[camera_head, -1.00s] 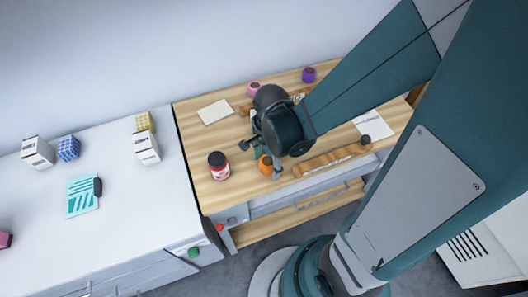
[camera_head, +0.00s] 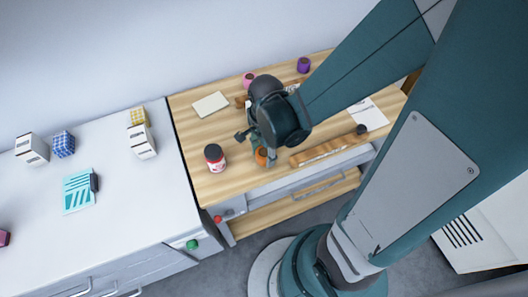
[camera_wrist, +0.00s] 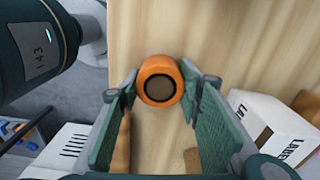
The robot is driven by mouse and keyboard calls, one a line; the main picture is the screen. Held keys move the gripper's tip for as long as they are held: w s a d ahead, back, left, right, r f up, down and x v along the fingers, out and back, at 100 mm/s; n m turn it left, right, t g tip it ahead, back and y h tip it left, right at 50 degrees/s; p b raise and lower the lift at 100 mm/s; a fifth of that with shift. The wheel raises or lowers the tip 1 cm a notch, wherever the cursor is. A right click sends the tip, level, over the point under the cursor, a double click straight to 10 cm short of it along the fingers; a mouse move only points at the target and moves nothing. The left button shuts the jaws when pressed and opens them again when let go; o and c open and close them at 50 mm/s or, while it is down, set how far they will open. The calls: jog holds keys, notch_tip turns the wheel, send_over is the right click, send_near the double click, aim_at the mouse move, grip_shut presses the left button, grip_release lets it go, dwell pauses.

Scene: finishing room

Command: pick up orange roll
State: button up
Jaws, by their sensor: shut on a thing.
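The orange roll (camera_wrist: 159,84) sits between the two fingertips of my gripper (camera_wrist: 152,92) in the wrist view, with its round end and dark-ringed core facing the camera. My gripper is shut on it, one green-padded finger on each side. In the head view the orange roll (camera_head: 262,156) shows near the front edge of the wooden worktop, partly hidden by my gripper (camera_head: 264,150). I cannot tell whether it still touches the wood.
A dark-lidded red jar (camera_head: 215,158) stands left of my gripper on the worktop (camera_head: 202,125). A wooden strip (camera_head: 325,150) lies to the right. Pink (camera_head: 248,78) and purple (camera_head: 303,65) rolls stand behind. A white labelled box (camera_wrist: 275,125) shows in the wrist view.

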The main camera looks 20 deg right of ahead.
aim_at(265, 152)
jog(key=shift+r, duration=0.15)
jog(key=shift+r+p, duration=1.65)
jog(key=shift+r, duration=3.2)
